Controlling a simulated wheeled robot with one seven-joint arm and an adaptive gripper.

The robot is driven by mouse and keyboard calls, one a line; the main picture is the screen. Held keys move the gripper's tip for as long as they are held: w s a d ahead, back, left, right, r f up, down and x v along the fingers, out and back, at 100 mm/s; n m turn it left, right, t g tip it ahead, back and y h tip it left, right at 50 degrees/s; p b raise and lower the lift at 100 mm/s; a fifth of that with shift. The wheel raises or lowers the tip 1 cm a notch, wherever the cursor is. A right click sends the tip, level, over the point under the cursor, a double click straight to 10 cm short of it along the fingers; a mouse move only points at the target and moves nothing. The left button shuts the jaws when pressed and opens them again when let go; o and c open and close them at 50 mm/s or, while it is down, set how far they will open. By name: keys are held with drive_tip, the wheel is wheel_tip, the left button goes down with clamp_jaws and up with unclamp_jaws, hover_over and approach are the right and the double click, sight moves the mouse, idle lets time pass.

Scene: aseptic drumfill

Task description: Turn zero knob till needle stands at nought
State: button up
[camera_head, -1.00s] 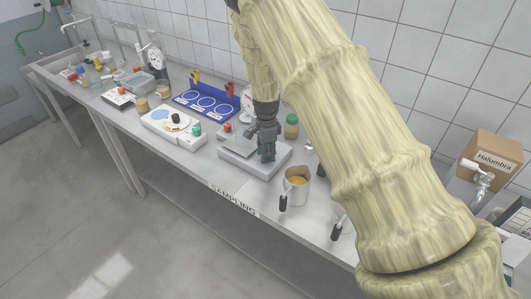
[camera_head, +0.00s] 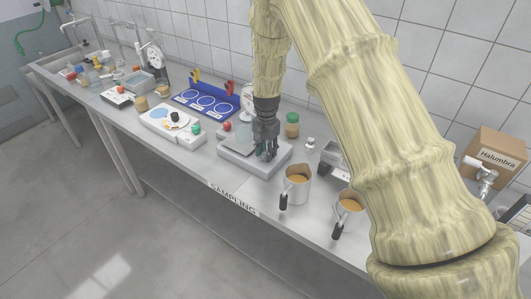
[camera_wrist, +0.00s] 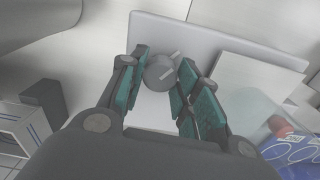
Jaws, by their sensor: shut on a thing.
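My gripper (camera_head: 267,154) points down over the right part of a pale grey scale (camera_head: 236,164) on the bench. In the wrist view its teal-padded fingers (camera_wrist: 163,66) stand on either side of a round grey knob (camera_wrist: 160,76) with a light bar mark on its face. The fingers are shut on the knob. In the head view the knob is hidden by the gripper. A white dial (camera_head: 247,101) behind the scale is mostly covered by my arm, so its needle cannot be read.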

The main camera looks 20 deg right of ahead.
drive_tip(key=n, duration=0.3)
drive_tip(key=shift+f+n+b, duration=0.1)
drive_tip(key=shift+n+b, duration=0.2)
drive_tip(key=shift+b, duration=0.05)
drive_tip(key=n, duration=0.3)
drive_tip(key=shift+d+n, duration=0.1)
drive_tip(key=shift+n, duration=0.2)
drive_tip(key=n, duration=0.3)
drive_tip(key=shift+n+b, duration=0.4)
drive_tip(key=shift+n, duration=1.9)
drive_tip(key=o, duration=1)
drive_tip(key=shift+r, duration=0.2)
